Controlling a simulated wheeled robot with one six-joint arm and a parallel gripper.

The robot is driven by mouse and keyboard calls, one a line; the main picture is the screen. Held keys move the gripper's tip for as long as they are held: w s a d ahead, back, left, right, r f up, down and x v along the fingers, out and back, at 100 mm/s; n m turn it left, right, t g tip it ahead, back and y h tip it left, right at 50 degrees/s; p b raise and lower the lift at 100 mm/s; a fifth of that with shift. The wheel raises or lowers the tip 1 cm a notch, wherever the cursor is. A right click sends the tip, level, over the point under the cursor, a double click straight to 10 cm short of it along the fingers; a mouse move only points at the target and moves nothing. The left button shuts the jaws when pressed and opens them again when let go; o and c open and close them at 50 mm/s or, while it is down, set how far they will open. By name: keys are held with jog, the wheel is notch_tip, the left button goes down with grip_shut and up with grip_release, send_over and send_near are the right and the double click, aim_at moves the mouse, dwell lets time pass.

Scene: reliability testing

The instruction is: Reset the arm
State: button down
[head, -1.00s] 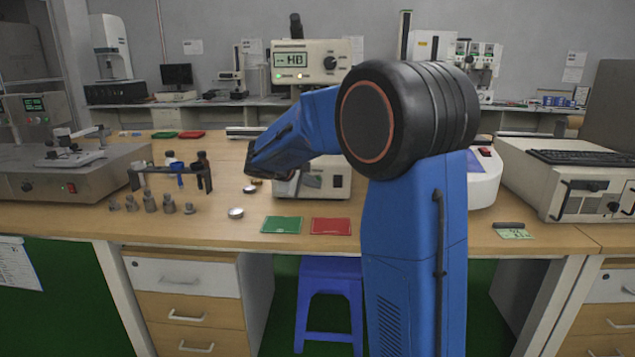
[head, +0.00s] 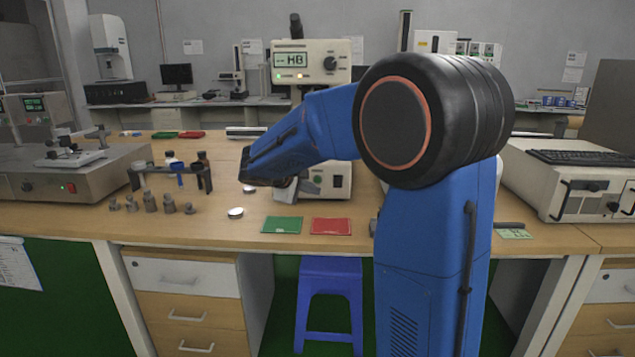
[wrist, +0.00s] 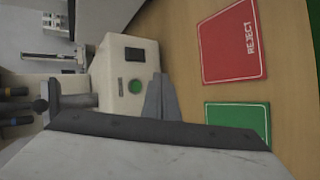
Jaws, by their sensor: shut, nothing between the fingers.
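My arm (head: 425,230) stands in the right middle of the head view, with its blue forearm (head: 300,135) reaching left over the bench. The gripper's tips cannot be made out in the head view. In the wrist view my gripper (wrist: 160,98) shows as a grey wedge, shut and empty. It shows in front of the pale tester base with a green button (wrist: 135,87), and I cannot tell the gap. The green card (head: 282,225) and red card (head: 331,226) lie flat near the bench's front edge. The red REJECT card also shows in the wrist view (wrist: 229,42).
The hardness tester (head: 312,62) stands behind my forearm. A dark rack (head: 172,180) and several small metal pieces (head: 150,202) are left on the bench (head: 130,230). A keyboard unit (head: 570,180) is at right. A blue stool (head: 331,290) stands below.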

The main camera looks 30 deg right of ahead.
dwell(0.5)
jog(key=s, duration=0.3)
jog(key=s+a+m+y, duration=0.1)
jog(key=s, duration=0.2)
jog(key=s+y, duration=0.1)
jog(key=s, duration=0.2)
jog(key=shift+s+a+f+g, duration=0.2)
jog(key=shift+a+g, duration=0.1)
jog(key=shift+g, duration=0.1)
jog(key=s+a+f+m+y, duration=0.1)
jog(key=s+a+f+y, duration=0.1)
jog(key=s+a, duration=0.3)
jog(key=s+a+f+m+y, duration=0.2)
jog(key=s+a+f+y, duration=0.1)
jog(key=s, duration=1.1)
jog(key=s+a+f+m+t+y, duration=0.1)
jog(key=s+a+f+y, duration=0.2)
jog(key=s+a, duration=0.4)
jog(key=s, duration=0.3)
jog(key=shift+f+m+y, duration=0.2)
jog(key=shift+m+y, duration=0.1)
jog(key=shift+y, duration=0.1)
